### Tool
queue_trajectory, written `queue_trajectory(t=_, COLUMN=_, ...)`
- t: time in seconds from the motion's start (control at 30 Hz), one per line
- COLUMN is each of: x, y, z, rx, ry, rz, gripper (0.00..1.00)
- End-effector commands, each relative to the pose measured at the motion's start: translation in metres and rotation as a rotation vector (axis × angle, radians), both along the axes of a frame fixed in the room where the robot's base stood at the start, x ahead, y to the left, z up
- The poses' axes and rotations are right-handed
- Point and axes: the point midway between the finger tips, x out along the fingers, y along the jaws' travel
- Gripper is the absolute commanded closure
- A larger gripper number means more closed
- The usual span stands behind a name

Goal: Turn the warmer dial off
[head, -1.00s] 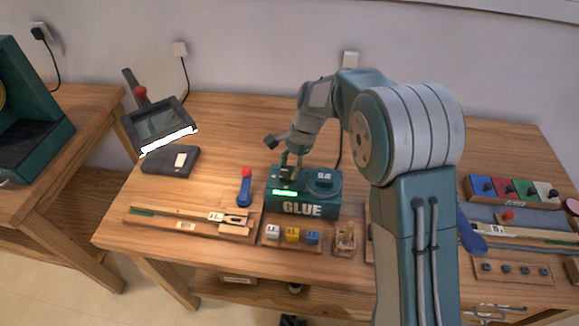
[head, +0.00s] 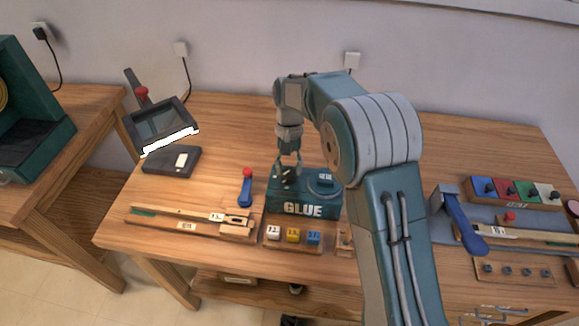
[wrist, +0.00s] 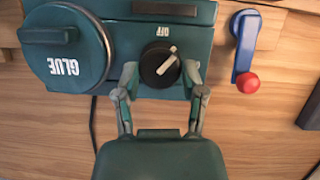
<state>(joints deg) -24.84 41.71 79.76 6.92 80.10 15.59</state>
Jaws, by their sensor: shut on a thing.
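The teal glue warmer (head: 333,205) stands on the wooden bench, with a round lid marked GLUE at one side in the wrist view (wrist: 68,58). Its black dial (wrist: 160,65) has a white pointer line and sits below the OFF label in the wrist view. The pointer is tilted up and right, not straight at the label. My gripper (wrist: 160,76) is shut on the dial, one finger on each side. In the head view my gripper (head: 288,172) reaches down onto the warmer's top left. The front display strip (wrist: 165,10) looks dark.
A blue lever with a red knob (head: 246,187) stands close left of the warmer. Labelled blocks (head: 293,235) sit in front. A tilted screen (head: 160,125) and dark box (head: 171,160) are at left. Colored switch blocks (head: 515,190) are at right. Bench behind the warmer is clear.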

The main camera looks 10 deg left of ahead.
Motion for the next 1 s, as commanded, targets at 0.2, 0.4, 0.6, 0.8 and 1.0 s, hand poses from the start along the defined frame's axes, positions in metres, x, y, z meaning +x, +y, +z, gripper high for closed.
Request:
queue_trajectory(t=0.2, x=-0.0010, y=0.0022, z=-0.0031, rx=-0.001, ry=0.001, rz=0.208, gripper=0.94)
queue_trajectory(t=0.4, x=-0.0016, y=0.0029, z=-0.0032, rx=0.000, ry=0.002, rz=0.386, gripper=0.94)
queue_trajectory(t=0.6, x=-0.0018, y=0.0032, z=-0.0032, rx=0.000, ry=0.002, rz=0.528, gripper=0.94)
queue_trajectory(t=0.8, x=-0.0021, y=0.0038, z=-0.0033, rx=0.001, ry=0.001, rz=0.626, gripper=0.94)
queue_trajectory(t=1.0, x=-0.0022, y=0.0037, z=-0.0034, rx=0.002, ry=0.001, rz=0.676, gripper=0.94)
